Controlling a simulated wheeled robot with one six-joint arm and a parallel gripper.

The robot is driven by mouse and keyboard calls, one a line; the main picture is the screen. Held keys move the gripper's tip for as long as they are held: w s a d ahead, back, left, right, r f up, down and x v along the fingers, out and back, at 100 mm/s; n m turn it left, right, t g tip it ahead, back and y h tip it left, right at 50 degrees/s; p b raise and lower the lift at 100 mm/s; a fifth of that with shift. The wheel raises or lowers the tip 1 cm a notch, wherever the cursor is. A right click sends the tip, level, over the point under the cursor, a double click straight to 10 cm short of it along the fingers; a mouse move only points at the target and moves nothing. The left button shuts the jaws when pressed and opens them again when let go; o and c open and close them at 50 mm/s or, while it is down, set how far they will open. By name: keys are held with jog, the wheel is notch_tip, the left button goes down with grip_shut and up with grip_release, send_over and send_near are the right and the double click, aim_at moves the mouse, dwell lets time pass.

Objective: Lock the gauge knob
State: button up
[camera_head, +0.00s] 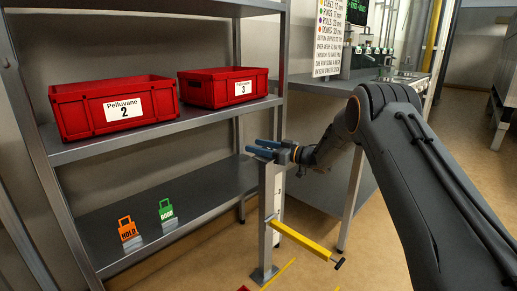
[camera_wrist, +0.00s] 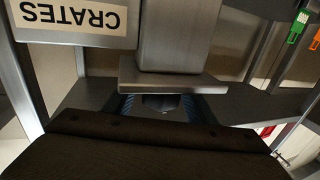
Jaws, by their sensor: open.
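A grey metal post (camera_head: 265,215) stands on the floor in front of the shelf, with a yellow bar (camera_head: 300,238) sticking out from it and a black end piece (camera_head: 338,263) on the bar's tip. My gripper (camera_head: 258,148), with blue fingers, is open at the top of the post. In the wrist view, a grey block with a flat plate (camera_wrist: 172,84) fills the upper middle. My gripper (camera_wrist: 163,106) shows below it, its blue fingers apart, with a small dark part (camera_wrist: 185,103) between them. I cannot tell whether this is the gauge knob or whether the fingers touch it.
Two red crates, numbered 2 (camera_head: 90,118) and 3 (camera_head: 212,92), stand on the upper shelf board. An orange HOLD tag (camera_head: 127,229) and a green GOOD tag (camera_head: 166,210) stand on the lower board. A bench (camera_head: 325,84) is behind. Floor at the right is clear.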

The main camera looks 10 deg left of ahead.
jog(key=c, duration=1)
jog(key=shift+c, duration=0.2)
